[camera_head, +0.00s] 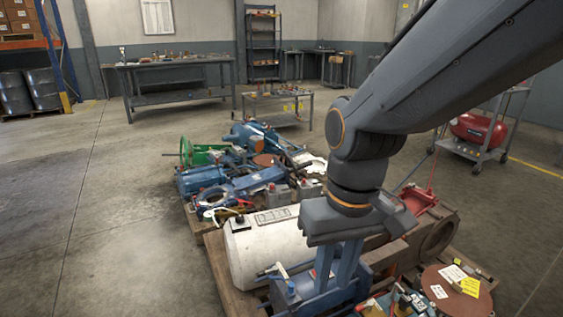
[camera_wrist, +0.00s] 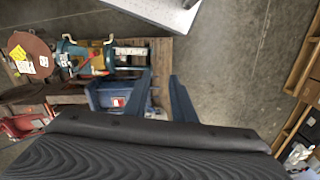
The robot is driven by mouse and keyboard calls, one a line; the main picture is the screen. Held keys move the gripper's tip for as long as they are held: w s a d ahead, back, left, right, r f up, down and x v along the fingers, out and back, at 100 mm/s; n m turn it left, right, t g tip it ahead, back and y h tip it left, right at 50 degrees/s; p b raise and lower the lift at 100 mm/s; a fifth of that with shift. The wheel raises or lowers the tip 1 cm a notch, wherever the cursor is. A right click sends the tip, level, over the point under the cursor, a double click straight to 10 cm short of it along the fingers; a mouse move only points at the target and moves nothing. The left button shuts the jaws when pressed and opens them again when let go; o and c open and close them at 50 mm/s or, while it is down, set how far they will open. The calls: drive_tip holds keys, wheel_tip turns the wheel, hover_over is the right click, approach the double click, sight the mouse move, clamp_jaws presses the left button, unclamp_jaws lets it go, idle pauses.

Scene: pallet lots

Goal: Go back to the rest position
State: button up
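My gripper (camera_head: 335,278) hangs from my arm, pointing down over the near part of the loaded pallet. Its two blue fingers stand apart, with a gap and nothing seen between them. In the wrist view my gripper (camera_wrist: 160,76) also shows open, with pallet boards and floor behind the gap. A blue machine part (camera_head: 298,292) lies right by the fingers in the head view; I cannot tell whether they touch. It seems to be the blue part (camera_wrist: 112,95) beside the left finger in the wrist view.
A white cylinder (camera_head: 268,250) lies beside my gripper. A rusty disc (camera_head: 455,292) with yellow labels is at the right. Blue and green parts (camera_head: 205,153) crowd a farther pallet. A cart with a red tank (camera_head: 478,130) stands right. Floor at left (camera_head: 90,230) is clear.

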idle(0.3)
drive_tip(key=d+r+m+p, duration=0.2)
drive_tip(key=d+r+p, duration=0.6)
drive_tip(key=p, duration=0.7)
drive_tip(key=shift+d+m+h+p, duration=0.25)
drive_tip(key=shift+m+h+p, duration=0.05)
drive_tip(key=shift+r, duration=0.1)
idle(0.3)
